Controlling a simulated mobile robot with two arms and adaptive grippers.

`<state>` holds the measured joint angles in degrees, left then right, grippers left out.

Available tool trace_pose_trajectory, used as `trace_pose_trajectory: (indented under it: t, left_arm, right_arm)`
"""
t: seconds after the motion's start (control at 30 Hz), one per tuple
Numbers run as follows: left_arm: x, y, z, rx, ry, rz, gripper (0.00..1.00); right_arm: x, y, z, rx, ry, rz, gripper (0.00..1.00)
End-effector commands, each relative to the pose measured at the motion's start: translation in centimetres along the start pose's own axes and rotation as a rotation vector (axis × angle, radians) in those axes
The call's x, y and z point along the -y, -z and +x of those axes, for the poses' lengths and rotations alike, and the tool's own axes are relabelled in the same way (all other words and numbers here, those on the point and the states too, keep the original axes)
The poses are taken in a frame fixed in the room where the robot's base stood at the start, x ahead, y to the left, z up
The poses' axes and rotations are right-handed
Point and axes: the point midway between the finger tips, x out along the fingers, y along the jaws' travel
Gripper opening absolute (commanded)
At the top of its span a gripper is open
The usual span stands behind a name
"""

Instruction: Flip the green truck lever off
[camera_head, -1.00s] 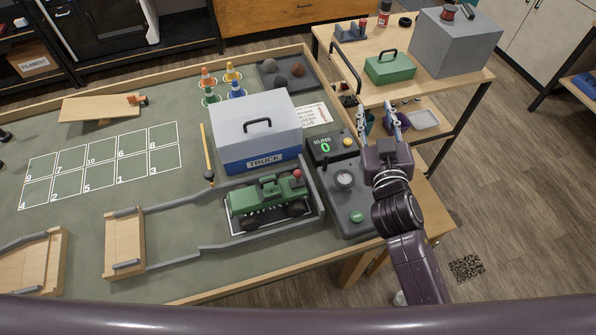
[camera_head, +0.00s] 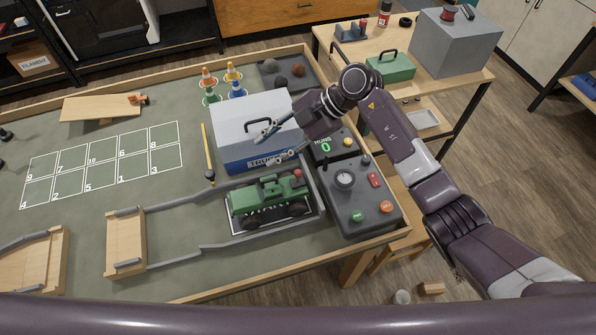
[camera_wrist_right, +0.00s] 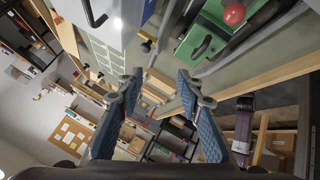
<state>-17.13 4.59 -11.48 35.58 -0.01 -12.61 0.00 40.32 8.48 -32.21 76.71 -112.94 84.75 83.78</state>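The green truck (camera_head: 262,197) sits in a tray between grey rails near the table's front edge. A red ball (camera_head: 297,174), likely the lever's knob, stands at its right end. The truck also shows at the top of the right wrist view (camera_wrist_right: 212,28), with its red ball (camera_wrist_right: 234,14). My right gripper (camera_head: 268,147) is open and empty, pointing left in front of the grey-and-blue TRUCK box, behind the truck in the picture and apart from the red ball. Its spread fingers show in the right wrist view (camera_wrist_right: 159,84). My left gripper is not in view.
The TRUCK box (camera_head: 232,118) stands just behind the truck. A grey control box (camera_head: 345,205) with a dial and coloured buttons stands to its right. A RUNS display (camera_head: 325,146) reads 0.

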Motion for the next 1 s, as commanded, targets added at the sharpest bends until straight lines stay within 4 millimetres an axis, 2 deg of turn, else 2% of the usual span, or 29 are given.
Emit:
trace_pose_trajectory:
  t: [0.03, 0.1, 0.2, 0.33, 0.47, 0.8, 1.0]
  left_arm:
    - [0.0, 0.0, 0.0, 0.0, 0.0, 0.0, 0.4]
    - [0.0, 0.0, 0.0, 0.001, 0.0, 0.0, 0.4]
    - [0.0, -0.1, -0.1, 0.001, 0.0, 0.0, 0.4]
    - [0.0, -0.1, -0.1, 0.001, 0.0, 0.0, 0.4]
    - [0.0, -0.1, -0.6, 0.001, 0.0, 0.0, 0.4]
    - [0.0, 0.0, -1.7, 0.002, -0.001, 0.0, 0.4]
    - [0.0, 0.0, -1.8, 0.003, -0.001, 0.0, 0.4]
  right_arm:
    - [1.0, -1.7, -0.9, 0.066, 0.082, 0.031, 0.34]
    - [2.6, -3.6, -2.1, 0.144, 0.181, 0.078, 0.34]
    - [4.2, -5.3, -3.6, 0.226, 0.273, 0.133, 0.34]
    - [5.2, -6.3, -4.5, 0.273, 0.325, 0.169, 0.34]
    - [5.7, -6.5, -3.5, 0.275, 0.333, 0.173, 0.34]
    - [7.4, -7.7, 1.3, 0.272, 0.33, 0.17, 0.34]
    - [7.8, -8.1, 2.4, 0.274, 0.328, 0.168, 0.34]
